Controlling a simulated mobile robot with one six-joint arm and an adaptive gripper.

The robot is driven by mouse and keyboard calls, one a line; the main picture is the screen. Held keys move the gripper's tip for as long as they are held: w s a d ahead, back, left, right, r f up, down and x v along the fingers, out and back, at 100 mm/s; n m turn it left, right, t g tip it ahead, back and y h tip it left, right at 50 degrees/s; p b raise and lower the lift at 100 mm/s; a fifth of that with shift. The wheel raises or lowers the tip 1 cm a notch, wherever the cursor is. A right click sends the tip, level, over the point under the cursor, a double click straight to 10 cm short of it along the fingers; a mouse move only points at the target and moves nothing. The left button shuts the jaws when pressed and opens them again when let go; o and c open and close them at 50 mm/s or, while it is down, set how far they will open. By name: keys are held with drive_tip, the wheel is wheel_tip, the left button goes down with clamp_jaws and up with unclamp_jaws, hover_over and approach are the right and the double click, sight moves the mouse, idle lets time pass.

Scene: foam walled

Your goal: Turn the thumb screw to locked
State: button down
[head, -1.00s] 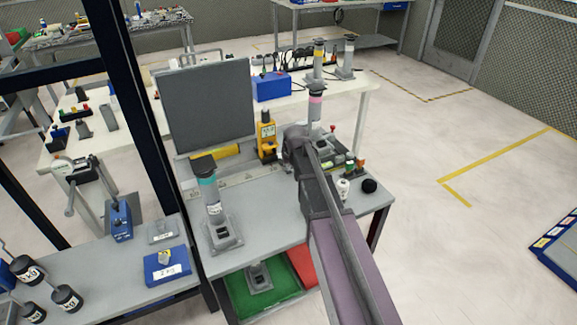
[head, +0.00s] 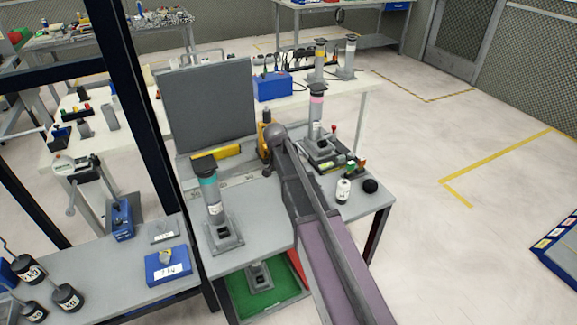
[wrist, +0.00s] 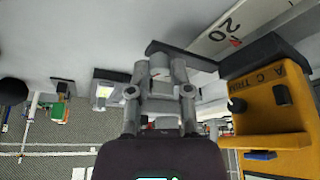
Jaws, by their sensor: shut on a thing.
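My gripper (wrist: 160,82) shows in the wrist view with its two grey fingers close together. They are shut on a small light grey piece, which looks like the thumb screw (wrist: 159,66), mostly hidden between them. A dark bar (wrist: 190,56) runs from behind the fingertips to the right. Whether the screw is at locked cannot be read. In the head view my arm reaches over the grey bench and hides the fingers and screw.
In the head view, a teal-banded column (head: 211,192) and a pink-banded column (head: 316,112) stand either side of my arm.

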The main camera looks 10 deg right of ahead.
drive_tip(key=shift+w+a+m+g+h, duration=0.1)
drive_tip(key=shift+m+g+h, duration=0.3)
drive_tip(key=shift+m, duration=1.1)
drive_tip(key=c, duration=0.6)
unclamp_jaws()
drive_tip(key=shift+o, duration=0.2)
drive_tip(key=shift+n, duration=0.4)
